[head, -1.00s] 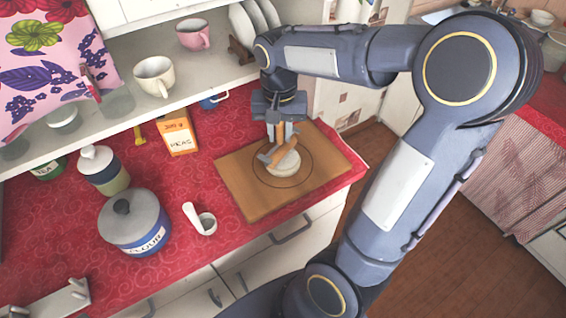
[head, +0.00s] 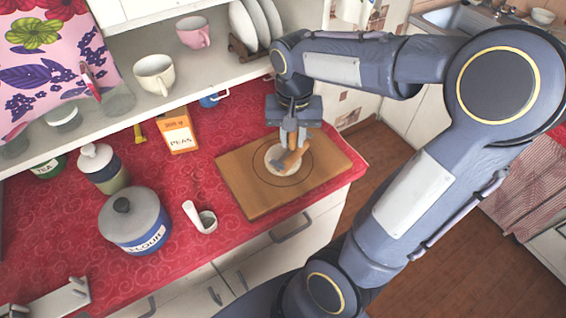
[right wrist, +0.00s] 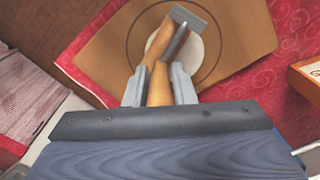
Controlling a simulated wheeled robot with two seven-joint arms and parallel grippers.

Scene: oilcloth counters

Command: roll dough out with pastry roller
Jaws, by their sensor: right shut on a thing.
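The dough (head: 272,158) is a pale round disc on the wooden board (head: 245,195), inside a dark circle marked on it. The pastry roller (head: 290,160) has a wooden handle and roller with metal parts. It lies over the dough, tilted in the head view; whether it touches is unclear. My right gripper (head: 292,138) is shut on the roller's handle above the board. In the right wrist view the handle passes between the fingers (right wrist: 158,88), and the roller hides part of the dough (right wrist: 190,60). My left gripper is not in view.
Left of the board are a small white scoop or cup (head: 205,219), an orange peas box (head: 179,134) and a blue-and-white flour jar (head: 137,228). Cups stand on the shelf (head: 160,110) behind. The board lies near the counter's front right edge.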

